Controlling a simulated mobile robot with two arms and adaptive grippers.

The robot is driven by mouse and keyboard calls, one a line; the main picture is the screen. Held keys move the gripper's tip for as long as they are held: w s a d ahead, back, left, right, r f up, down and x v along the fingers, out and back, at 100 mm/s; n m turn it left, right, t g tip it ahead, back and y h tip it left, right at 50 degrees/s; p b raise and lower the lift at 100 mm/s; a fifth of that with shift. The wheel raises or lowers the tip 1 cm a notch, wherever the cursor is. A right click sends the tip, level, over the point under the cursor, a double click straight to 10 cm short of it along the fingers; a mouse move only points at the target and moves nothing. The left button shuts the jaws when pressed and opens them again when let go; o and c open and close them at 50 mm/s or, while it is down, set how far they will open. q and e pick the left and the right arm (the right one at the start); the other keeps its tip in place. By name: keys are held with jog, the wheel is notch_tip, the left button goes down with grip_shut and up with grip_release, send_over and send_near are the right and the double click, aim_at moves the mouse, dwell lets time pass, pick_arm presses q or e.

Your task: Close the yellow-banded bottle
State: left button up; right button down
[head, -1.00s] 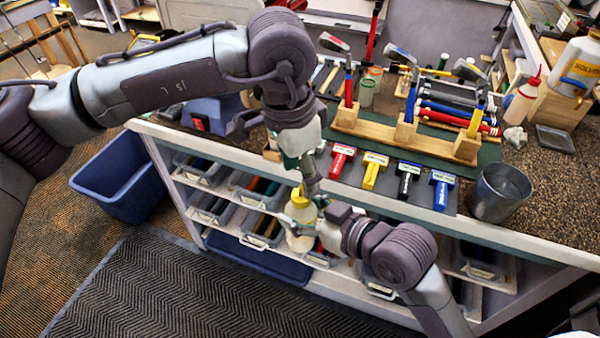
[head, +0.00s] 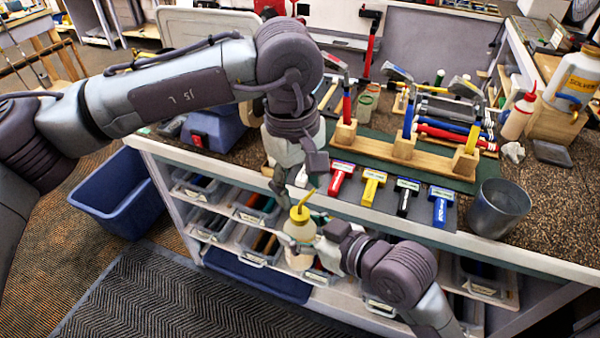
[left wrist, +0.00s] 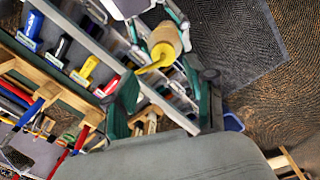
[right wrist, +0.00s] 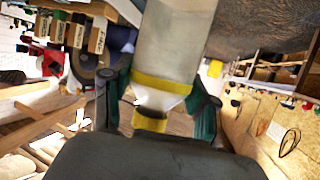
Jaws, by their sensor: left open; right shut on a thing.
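A translucent white bottle (head: 301,248) stands upright in my right gripper (head: 318,242), in front of the bench. The right wrist view shows its yellow band (right wrist: 165,84) and part of a yellow cap (right wrist: 150,122) at its neck, between the green-padded fingers. The yellow cap (head: 299,214) with its slanting spout is on the bottle top; I cannot tell how tightly it sits. My left gripper (head: 291,184) is open and empty just above the cap. In the left wrist view, the cap (left wrist: 163,52) lies beyond the open fingers, apart from them.
Shelf bins (head: 255,207) are close behind the bottle. A blue tub (head: 122,192) stands at left. The mat in front is clear.

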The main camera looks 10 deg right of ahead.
aim_at(300, 212)
pick_arm(q)
jog(key=n, duration=0.7)
jog(key=shift+r, duration=0.25)
jog(key=n, duration=0.4)
jog(key=shift+r, duration=0.1)
jog(key=n, duration=0.4)
jog(key=shift+r+n, duration=0.15)
jog(key=shift+n, duration=0.25)
jog(key=n, duration=0.4)
jog(key=shift+r, duration=0.1)
jog(key=n, duration=0.4)
jog(key=shift+r+n+y, duration=0.15)
jog(key=shift+n+y, duration=0.15)
jog(key=n, duration=0.4)
jog(key=shift+d+r, duration=0.1)
jog(key=n, duration=0.4)
jog(key=shift+r, duration=0.1)
jog(key=shift+f, duration=4)
